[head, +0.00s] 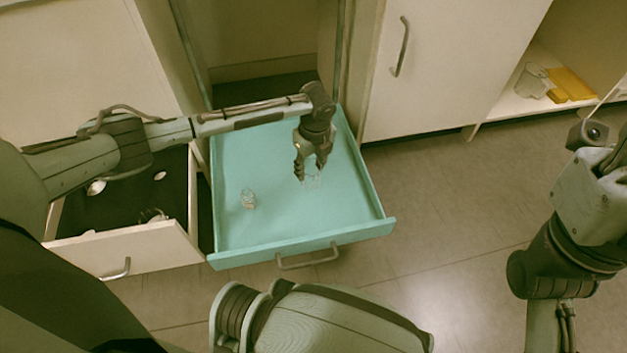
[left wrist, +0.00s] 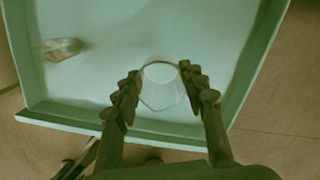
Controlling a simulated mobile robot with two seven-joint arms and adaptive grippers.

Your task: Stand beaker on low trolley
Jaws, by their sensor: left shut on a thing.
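My right gripper is not in view; only part of the right arm shows at the right.
An open drawer (head: 130,250) with small items is at left. A jug (head: 533,80) and yellow blocks (head: 570,85) are on a shelf.

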